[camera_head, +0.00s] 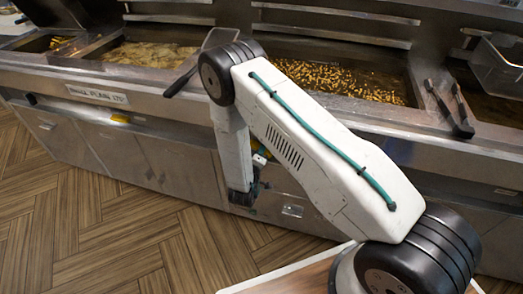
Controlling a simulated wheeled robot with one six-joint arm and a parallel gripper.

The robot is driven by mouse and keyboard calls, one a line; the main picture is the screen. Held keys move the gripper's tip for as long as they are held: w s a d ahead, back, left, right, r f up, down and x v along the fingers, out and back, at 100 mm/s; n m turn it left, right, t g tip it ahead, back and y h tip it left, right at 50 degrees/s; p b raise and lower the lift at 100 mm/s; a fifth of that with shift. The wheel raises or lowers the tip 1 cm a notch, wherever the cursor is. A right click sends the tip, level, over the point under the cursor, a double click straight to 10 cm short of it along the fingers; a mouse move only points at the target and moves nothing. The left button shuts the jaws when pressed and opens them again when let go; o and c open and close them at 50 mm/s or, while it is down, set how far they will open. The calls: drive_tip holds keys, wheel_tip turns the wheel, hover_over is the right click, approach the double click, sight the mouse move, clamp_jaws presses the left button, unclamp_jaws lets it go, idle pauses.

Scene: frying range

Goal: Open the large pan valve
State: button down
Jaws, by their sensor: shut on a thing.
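The large pan (345,83) is the wide basin in the middle of the range, with many golden pieces in it. My gripper (260,160) is low at the range front below this pan, mostly hidden behind my own arm. It is shut on the large pan valve (262,151), of which only a small yellow bit shows beside the arm. The valve's angle cannot be told from this view.
A second yellow valve handle (120,118) sits left under the small pan's label (97,95). The wooden floor (80,225) is clear at left.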

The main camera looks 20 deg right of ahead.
drive_tip(key=m, duration=1.2)
drive_tip(key=shift+m, duration=0.4)
idle(0.3)
drive_tip(key=c, duration=1.3)
unclamp_jaws()
drive_tip(key=shift+s, duration=0.1)
drive_tip(key=v, duration=0.7)
drive_tip(key=shift+s+a, duration=0.25)
drive_tip(key=shift+f, duration=0.1)
